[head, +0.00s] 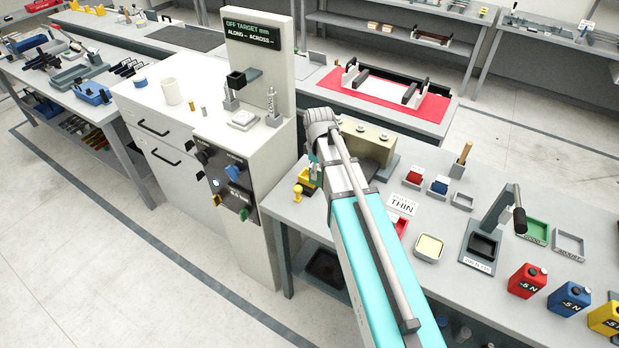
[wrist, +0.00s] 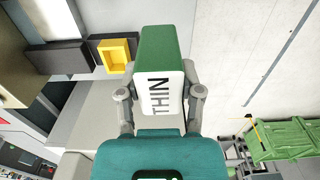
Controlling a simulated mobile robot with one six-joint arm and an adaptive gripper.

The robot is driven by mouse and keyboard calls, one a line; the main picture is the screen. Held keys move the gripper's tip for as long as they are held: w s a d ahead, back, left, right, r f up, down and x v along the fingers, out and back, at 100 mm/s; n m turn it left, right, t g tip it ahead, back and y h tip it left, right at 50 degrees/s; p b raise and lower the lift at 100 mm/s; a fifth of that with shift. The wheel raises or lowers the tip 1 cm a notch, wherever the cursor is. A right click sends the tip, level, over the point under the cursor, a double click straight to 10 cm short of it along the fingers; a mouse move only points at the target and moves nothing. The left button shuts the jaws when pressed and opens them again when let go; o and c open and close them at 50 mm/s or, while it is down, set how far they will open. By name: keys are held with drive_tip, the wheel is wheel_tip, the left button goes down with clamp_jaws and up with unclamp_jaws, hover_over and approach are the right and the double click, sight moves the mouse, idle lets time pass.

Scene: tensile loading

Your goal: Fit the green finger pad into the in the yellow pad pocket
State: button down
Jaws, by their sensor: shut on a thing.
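The green finger pad (wrist: 160,48) is a block with a white end face marked THIN. My gripper (wrist: 160,95) is shut on it, one finger on each side, in the wrist view. The yellow pad pocket (wrist: 117,52) is a square yellow frame on a dark block, left of the pad in the wrist view. The pad's edge appears beside the pocket and apart from it; the depth between them is unclear. In the head view a yellow part (head: 306,178) shows just left of my arm's end, which largely hides my gripper and the pad.
A white machine cabinet (head: 185,100) with knobs stands left of my arm.

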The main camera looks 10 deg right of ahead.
drive_tip(key=shift+s, duration=0.25)
drive_tip(key=shift+w, duration=0.15)
drive_tip(key=shift+w+f+b, duration=1.5)
drive_tip(key=shift+w, duration=0.65)
drive_tip(key=shift+w+f+b, duration=1.5)
drive_tip(key=shift+w+b, duration=0.05)
drive_tip(key=shift+w, duration=0.65)
drive_tip(key=shift+w+f+b, duration=1.5)
drive_tip(key=shift+w, duration=0.65)
drive_tip(key=shift+w+f+b, duration=0.35)
drive_tip(key=shift+f+b, duration=0.1)
drive_tip(key=shift+b, duration=0.05)
drive_tip(key=shift+w+f+b, duration=0.1)
drive_tip(key=shift+f+b, duration=0.2)
drive_tip(key=shift+f, duration=0.05)
drive_tip(key=shift+f+b, duration=1.2)
